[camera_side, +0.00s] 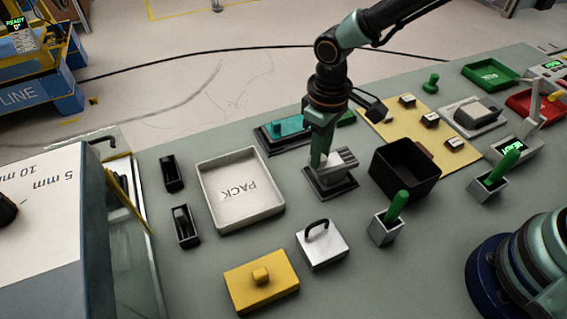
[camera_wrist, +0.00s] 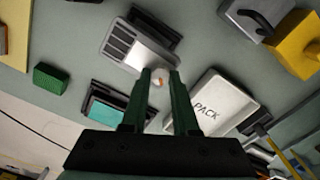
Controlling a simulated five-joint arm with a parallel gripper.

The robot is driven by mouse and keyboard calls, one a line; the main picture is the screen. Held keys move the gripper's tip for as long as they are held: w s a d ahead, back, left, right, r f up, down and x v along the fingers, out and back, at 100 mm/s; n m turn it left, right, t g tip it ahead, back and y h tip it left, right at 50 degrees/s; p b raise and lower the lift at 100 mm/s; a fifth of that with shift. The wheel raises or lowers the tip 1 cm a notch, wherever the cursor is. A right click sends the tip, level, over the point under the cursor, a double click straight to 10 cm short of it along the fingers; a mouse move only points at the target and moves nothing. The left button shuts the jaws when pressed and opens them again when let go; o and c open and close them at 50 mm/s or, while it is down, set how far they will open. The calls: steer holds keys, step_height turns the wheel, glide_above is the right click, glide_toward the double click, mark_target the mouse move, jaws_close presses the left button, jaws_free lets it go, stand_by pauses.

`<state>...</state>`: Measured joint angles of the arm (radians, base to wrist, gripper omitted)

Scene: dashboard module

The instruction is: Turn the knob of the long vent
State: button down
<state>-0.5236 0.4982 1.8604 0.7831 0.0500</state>
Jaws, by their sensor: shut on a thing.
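The long vent (camera_wrist: 152,52) is a silver block with a row of dark slots, on a dark base. In the side view the vent (camera_side: 341,166) stands near the middle of the bench, partly hidden by my gripper. Its knob (camera_wrist: 159,78) shows as a small pale piece with an orange mark between my fingertips in the wrist view. My gripper (camera_wrist: 160,73) points down at the slotless end of the vent, its green fingers close on both sides of the knob. In the side view my gripper (camera_side: 318,164) hides the knob.
A white PACK tray (camera_side: 205,165) lies left of the vent. A black bin (camera_side: 388,185) stands close to the right. A teal piece in a dark holder (camera_side: 283,130) is behind. A silver block with a black handle (camera_side: 322,255) and a yellow lidded block (camera_side: 240,290) are in front.

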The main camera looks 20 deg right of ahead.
steer(key=shift+m, duration=0.6)
stand_by(1.1)
steer(key=c, duration=0.7)
jaws_free()
steer(key=shift+o, duration=0.2)
step_height(320, 180, up, 12)
